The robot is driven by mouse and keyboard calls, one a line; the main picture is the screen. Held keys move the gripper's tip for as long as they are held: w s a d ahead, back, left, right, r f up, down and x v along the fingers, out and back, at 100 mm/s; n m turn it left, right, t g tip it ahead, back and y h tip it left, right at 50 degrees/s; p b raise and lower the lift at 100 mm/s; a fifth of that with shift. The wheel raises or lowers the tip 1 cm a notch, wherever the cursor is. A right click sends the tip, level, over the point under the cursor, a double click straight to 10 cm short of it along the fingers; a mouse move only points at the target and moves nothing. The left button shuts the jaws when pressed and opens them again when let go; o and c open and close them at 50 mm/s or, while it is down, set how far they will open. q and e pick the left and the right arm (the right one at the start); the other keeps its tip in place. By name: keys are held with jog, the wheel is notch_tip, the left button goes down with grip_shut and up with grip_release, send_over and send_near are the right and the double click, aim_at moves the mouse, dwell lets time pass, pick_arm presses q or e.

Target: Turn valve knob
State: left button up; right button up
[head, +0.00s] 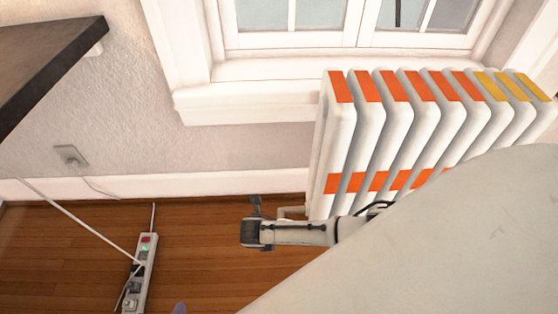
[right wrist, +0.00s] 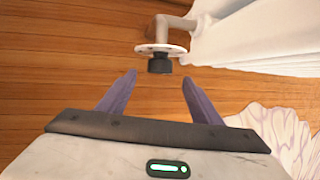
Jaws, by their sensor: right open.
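In the right wrist view the valve knob (right wrist: 160,64) is a short black cylinder in front of a white disc with holes. A pale pipe (right wrist: 172,25) bends from behind it toward the white radiator (right wrist: 245,38). My right gripper (right wrist: 159,77) is open, with its two purple fingers apart and pointing at the knob. The knob shows just beyond the fingertips, between their lines, and the gripper holds nothing. In the head view the radiator (head: 340,130) has orange and yellow bands, and its pipe (head: 291,211) shows at the lower left. I cannot make out the knob there.
A power strip (head: 138,272) with cords lies on the wooden floor (head: 60,245). A wall socket (head: 70,156) is at left, below a dark shelf or tabletop (head: 45,60). A window (head: 340,25) is above. Floor left of the valve is clear up to the strip.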

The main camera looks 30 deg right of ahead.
jog(key=b+x, duration=0.4)
jog(key=x, duration=0.4)
jog(key=shift+f+b, duration=0.15)
jog(key=shift+b, duration=0.25)
pick_arm(q)
jog(key=d+r+h, duration=0.1)
jog(key=w+d+r+h, duration=0.1)
jog(key=d, duration=0.1)
jog(key=shift+r+t, duration=0.3)
jog(key=shift+t, duration=0.1)
pick_arm(e)
jog(key=c, duration=1)
jog(key=shift+c, duration=0.2)
